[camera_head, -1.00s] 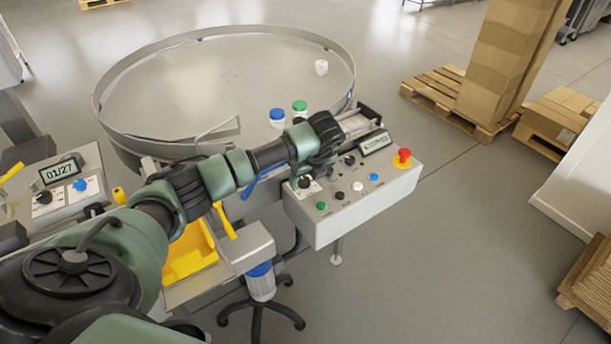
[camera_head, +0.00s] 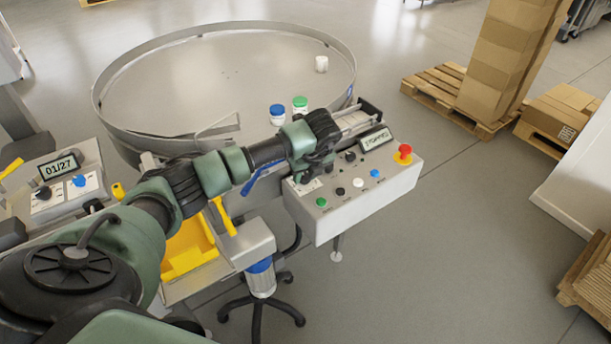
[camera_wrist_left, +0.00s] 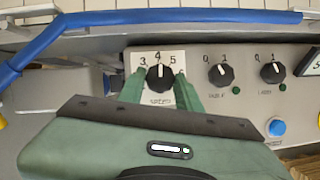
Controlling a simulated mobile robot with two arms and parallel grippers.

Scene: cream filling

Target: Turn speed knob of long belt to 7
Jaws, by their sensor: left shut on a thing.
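The speed knob (camera_wrist_left: 160,77) is black with a white pointer, on a white plate marked 3, 4 and 5 in the left wrist view. Its pointer is up near the 4. My left gripper (camera_wrist_left: 159,74) has one green finger on each side of the knob and is shut on it. In the head view my left gripper (camera_head: 304,176) is over the left end of the control box (camera_head: 365,205) and partly hides the knob. The box's small display (camera_head: 376,140) shows text like "STOPPED". My right gripper is out of view.
The box also carries two black switches, several coloured buttons and a red emergency stop (camera_head: 403,150). A blue handle (camera_head: 262,179) lies left of the gripper. Behind are two jars (camera_head: 300,104) and a round table (camera_head: 220,80). A second control box (camera_head: 70,190) is at left.

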